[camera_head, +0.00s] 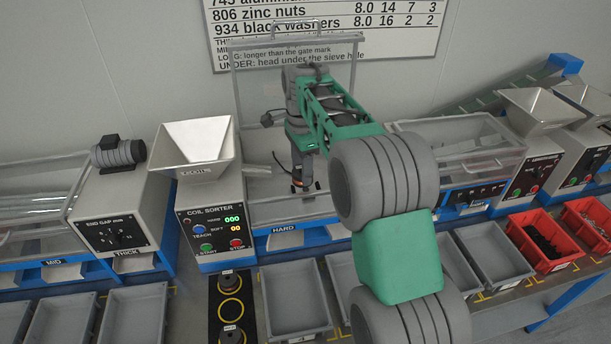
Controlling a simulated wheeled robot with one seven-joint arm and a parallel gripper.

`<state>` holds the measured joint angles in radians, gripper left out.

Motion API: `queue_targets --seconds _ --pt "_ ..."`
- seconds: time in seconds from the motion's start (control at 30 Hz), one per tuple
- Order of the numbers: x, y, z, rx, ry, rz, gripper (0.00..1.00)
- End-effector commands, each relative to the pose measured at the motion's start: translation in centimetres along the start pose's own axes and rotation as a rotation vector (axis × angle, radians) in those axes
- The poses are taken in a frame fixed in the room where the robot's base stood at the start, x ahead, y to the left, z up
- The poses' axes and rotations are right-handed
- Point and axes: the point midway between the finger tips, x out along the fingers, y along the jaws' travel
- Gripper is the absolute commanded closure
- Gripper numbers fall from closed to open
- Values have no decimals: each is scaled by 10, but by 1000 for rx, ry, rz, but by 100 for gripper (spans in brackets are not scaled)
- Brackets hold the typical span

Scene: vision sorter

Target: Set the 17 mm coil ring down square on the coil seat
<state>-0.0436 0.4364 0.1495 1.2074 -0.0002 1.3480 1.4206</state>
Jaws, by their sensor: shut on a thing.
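My gripper (300,187) hangs at the end of my green and grey arm, pointing down into the bay of the coil sorter (208,222), right of its control box. It is small in the picture and appears shut, with something dark at its fingertips. I take this for the coil ring, but its outline and tilt are too small to tell. The coil seat cannot be made out; it may be hidden below or behind the gripper. I cannot tell whether the held thing touches anything.
A hopper (196,146) tops the sorter. A clear guard (300,85) stands raised behind my arm. A black mat (214,300) in front has yellow circles and dark round pieces. Grey bins (296,332) line the front; a red bin (540,262) is at right. My arm hides some bins.

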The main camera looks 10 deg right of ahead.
Motion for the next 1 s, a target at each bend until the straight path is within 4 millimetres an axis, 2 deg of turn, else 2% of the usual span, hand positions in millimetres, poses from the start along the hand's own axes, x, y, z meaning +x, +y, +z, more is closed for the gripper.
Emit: queue_targets --seconds 0.1,0.3,0.4,0.7,1.0 --pt "8 -23 -14 0 0 1 100" --pt "51 -50 -31 -1 0 1 100" --pt "61 -57 -35 -2 0 -1 100" --pt "98 -62 -38 -2 0 -2 100" --pt "104 -62 -37 -2 0 -2 100"
